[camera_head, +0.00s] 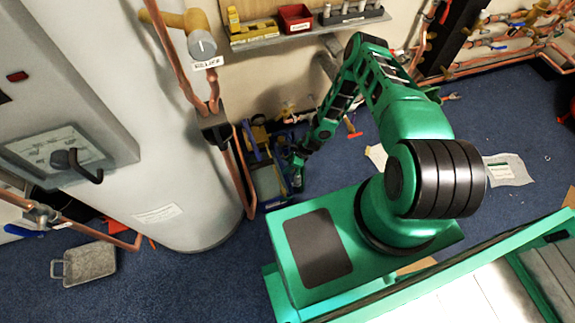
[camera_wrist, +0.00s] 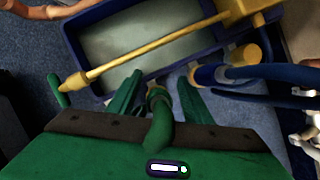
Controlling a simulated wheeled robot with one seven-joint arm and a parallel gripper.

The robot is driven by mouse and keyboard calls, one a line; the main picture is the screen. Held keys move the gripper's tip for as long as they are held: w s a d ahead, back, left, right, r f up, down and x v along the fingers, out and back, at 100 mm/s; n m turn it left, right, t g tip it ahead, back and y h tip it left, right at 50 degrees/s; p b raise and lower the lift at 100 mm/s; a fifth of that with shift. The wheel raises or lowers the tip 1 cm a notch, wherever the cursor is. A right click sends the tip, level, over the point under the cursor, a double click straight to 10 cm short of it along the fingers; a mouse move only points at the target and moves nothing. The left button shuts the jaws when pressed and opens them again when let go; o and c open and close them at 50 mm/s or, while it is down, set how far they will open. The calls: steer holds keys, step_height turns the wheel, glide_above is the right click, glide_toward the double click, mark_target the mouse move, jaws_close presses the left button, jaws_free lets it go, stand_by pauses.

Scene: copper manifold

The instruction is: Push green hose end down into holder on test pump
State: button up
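The test pump is a blue open tank (camera_wrist: 78,55) with a yellow lever (camera_wrist: 150,58) across it in the wrist view. In the head view the pump (camera_head: 268,182) stands on the floor by the white cylinder. My gripper (camera_wrist: 160,80) is at the tank's near edge, fingers spread. The green hose (camera_wrist: 158,132) curves between the fingers, with a brass-coloured end (camera_wrist: 156,92) near the tank edge. Gaps show between hose and both fingers. The holder is not clearly seen, so I cannot tell how deep the end sits. In the head view my gripper (camera_head: 297,172) is beside the pump.
A blue hose (camera_wrist: 250,73) runs right from beside my right finger. A white cylinder (camera_head: 180,160) and copper pipes (camera_head: 240,175) stand left of the pump. A shelf (camera_head: 300,32) with a red bin (camera_head: 295,18) is above. Blue carpet (camera_head: 175,285) is open at lower left.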

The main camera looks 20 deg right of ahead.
steer(key=shift+r, duration=0.1)
steer(key=v, duration=1)
steer(key=shift+r, duration=0.25)
steer(key=shift+s+d, duration=0.1)
